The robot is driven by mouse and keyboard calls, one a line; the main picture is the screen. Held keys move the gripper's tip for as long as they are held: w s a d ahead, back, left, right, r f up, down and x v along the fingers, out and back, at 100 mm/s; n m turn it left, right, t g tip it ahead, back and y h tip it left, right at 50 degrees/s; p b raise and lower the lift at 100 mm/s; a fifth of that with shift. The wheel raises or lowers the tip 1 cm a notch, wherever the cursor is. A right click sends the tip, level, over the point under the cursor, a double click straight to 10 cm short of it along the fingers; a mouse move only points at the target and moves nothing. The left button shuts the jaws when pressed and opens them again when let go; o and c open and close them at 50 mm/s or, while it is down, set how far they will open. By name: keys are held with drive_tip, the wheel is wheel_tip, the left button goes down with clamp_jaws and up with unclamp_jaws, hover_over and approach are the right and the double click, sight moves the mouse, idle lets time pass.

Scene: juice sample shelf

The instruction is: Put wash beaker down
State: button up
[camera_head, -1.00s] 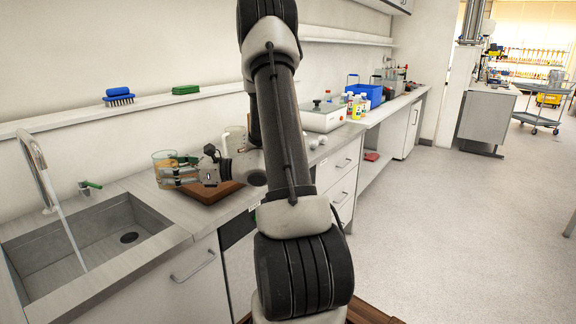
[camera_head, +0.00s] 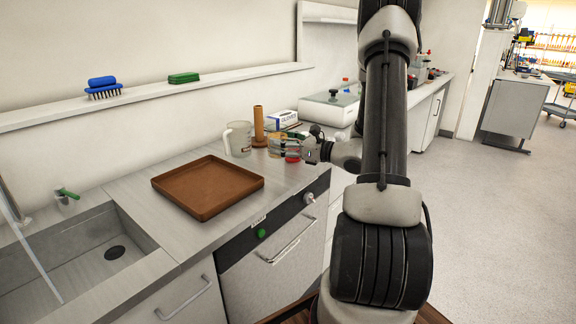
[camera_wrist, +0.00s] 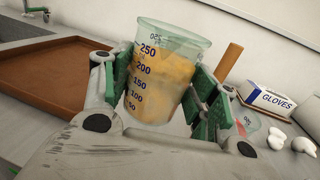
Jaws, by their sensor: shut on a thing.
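The wash beaker (camera_wrist: 162,72) is clear with blue graduation marks up to 250 and an orange-yellow content. My gripper (camera_wrist: 160,92) is shut around its sides, with green finger pads on both sides, and the beaker leans slightly in the wrist view. In the head view my gripper (camera_head: 291,148) holds the beaker (camera_head: 276,145) near the back of the counter, right of the brown tray (camera_head: 164,184). Whether the beaker's base touches the counter cannot be told.
A clear mug (camera_head: 238,139) and a brown cylinder (camera_head: 259,122) stand behind the beaker. A gloves box (camera_head: 283,119) stands near the wall. The tray is empty, and bare counter (camera_head: 270,178) lies in front of the beaker.

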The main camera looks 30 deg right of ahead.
wheel_tip(320, 180, down, 7)
drive_tip(key=shift+r, duration=0.1)
idle(0.4)
drive_tip(key=o, duration=1.1)
drive_tip(key=shift+o, duration=0.2)
